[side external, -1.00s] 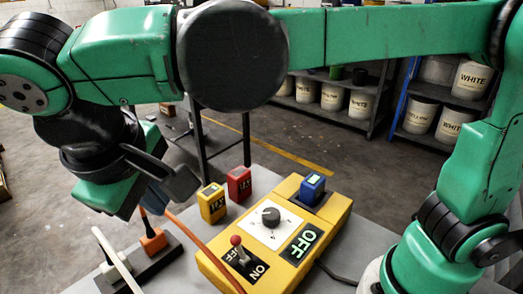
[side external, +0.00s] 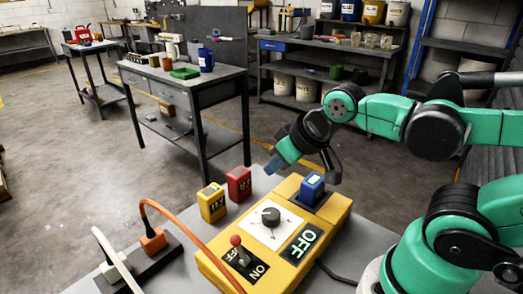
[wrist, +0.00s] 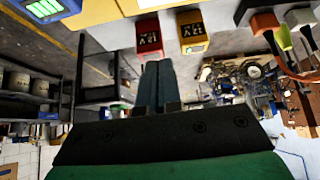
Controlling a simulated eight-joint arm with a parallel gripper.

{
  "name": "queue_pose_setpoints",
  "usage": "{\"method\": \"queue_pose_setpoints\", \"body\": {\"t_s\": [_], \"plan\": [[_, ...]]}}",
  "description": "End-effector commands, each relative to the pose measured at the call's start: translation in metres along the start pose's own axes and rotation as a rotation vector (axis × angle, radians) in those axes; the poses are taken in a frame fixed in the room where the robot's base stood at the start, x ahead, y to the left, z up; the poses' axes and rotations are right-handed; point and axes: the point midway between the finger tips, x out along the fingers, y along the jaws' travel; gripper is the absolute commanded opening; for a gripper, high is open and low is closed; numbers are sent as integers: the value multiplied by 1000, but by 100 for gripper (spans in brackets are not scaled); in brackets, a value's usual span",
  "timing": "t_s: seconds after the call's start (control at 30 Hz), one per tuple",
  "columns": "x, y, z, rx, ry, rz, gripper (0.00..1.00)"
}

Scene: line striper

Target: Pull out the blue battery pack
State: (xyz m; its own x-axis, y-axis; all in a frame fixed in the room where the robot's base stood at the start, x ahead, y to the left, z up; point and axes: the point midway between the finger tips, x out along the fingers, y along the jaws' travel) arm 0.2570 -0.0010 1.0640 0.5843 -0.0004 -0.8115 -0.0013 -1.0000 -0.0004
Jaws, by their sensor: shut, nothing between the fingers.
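The blue battery pack (side external: 313,187) sits upright in the slot at the far right end of the yellow control box (side external: 335,208). In the wrist view the pack (wrist: 46,8) shows at the top left corner with a lit green display. My gripper (side external: 272,166) is left of the pack and above its level in the side view, apart from it. In the wrist view my gripper (wrist: 158,66) has its two grey-blue fingers pressed together with nothing between them.
A red pack (side external: 239,184) and a yellow pack (side external: 212,203) stand left of the box. The box carries a black knob (side external: 270,216) and a red-tipped lever (side external: 236,241). An orange cable (side external: 185,225) runs from a plug on a power strip (side external: 130,275).

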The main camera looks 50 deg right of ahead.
Motion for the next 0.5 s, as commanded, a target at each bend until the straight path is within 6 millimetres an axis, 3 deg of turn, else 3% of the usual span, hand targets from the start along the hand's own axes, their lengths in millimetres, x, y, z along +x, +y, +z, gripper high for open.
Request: {"method": "queue_pose_setpoints", "body": {"t_s": [0.27,0.37,0.5], "plan": [[0,0,0,-1,-2,0,3],[0,1,0,-21,-11,3,31],[-3,12,-1,-193,-81,17,71]]}}
